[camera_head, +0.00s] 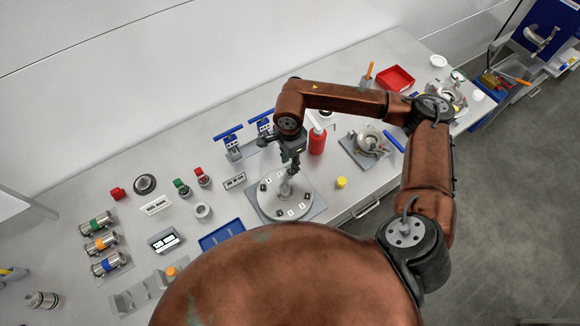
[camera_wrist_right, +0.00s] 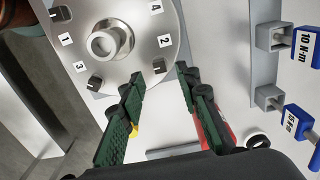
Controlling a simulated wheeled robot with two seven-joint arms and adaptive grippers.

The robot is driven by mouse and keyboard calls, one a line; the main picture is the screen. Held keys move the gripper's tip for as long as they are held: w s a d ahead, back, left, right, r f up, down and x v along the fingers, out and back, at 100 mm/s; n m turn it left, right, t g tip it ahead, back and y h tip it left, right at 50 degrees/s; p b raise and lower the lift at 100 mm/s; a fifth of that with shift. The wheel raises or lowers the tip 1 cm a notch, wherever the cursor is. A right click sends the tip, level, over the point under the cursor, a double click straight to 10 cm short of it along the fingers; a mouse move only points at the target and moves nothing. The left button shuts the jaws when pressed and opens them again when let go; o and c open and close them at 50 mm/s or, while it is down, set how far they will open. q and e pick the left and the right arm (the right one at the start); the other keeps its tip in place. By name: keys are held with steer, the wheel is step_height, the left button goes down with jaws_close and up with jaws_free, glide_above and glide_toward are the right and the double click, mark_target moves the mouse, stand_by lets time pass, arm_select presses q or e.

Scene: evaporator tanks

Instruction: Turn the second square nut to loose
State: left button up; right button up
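The round silver plate (camera_head: 270,203) lies flat on a grey square base on the bench. In the right wrist view the plate (camera_wrist_right: 130,68) shows number labels 1 to 4 around a raised central hub. Small dark square nuts sit by the labels; the second nut (camera_wrist_right: 159,66) is beside label 2, and another nut (camera_wrist_right: 95,83) is by label 3. My right gripper (camera_head: 291,170) is above the plate's far side. In its wrist view the right gripper (camera_wrist_right: 160,76) is open, with the second nut showing between its fingertips. I cannot tell their height above it. My left gripper is out of view.
Two blue-handled torque tools (camera_head: 228,134) stand in a grey holder behind the plate; in the wrist view one tool (camera_wrist_right: 305,45) reads 10 N·m. A red bottle (camera_head: 317,142) stands close to the right gripper. A yellow cap (camera_head: 341,182) and blue tray (camera_head: 221,234) flank the plate.

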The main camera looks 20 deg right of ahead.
step_height(320, 180, up, 8)
stand_by(0.8)
